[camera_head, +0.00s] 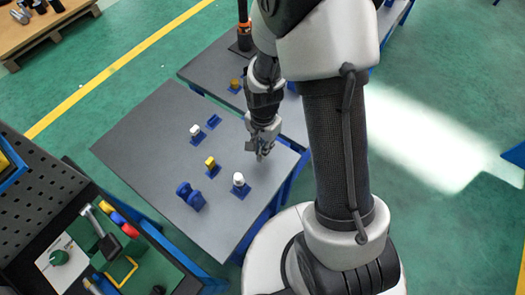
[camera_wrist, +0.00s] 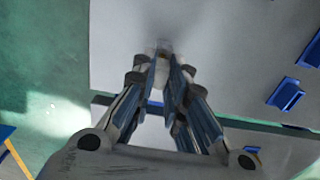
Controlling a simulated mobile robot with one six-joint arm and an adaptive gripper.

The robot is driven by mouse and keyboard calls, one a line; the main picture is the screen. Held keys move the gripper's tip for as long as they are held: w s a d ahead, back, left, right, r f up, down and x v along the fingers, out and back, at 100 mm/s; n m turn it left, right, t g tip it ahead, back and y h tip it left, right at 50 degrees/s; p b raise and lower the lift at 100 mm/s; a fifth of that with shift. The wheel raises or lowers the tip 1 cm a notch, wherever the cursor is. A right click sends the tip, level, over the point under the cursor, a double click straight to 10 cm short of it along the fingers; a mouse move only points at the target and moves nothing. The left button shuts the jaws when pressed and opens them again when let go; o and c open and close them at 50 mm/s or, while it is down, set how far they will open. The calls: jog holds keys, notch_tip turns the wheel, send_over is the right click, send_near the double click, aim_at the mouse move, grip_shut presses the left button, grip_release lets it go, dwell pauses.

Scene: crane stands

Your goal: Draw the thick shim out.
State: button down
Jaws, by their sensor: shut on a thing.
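My gripper (camera_head: 261,154) is over the right part of the near grey table in the head view. In the wrist view its fingers (camera_wrist: 163,56) are closed together around a small pale piece (camera_wrist: 163,44) at their tips. The piece is mostly hidden by the fingers, and I cannot tell whether it is the thick shim. Several small blue holders stand on the table. One bears a yellow piece (camera_head: 210,162), and two bear white pieces (camera_head: 195,130) (camera_head: 238,179). Another blue holder (camera_head: 213,121) shows nothing on top. No other shim can be made out.
A larger blue part (camera_head: 190,196) stands at the table's near left. A second grey table (camera_head: 210,67) lies behind, with a dark upright stand (camera_head: 243,40). A tool bench (camera_head: 50,175) is at lower left. The table's left part is bare.

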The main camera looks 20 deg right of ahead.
jog(key=shift+r, duration=0.1)
dwell(0.4)
jog(key=shift+r+p, duration=2.5)
jog(key=shift+r, duration=0.55)
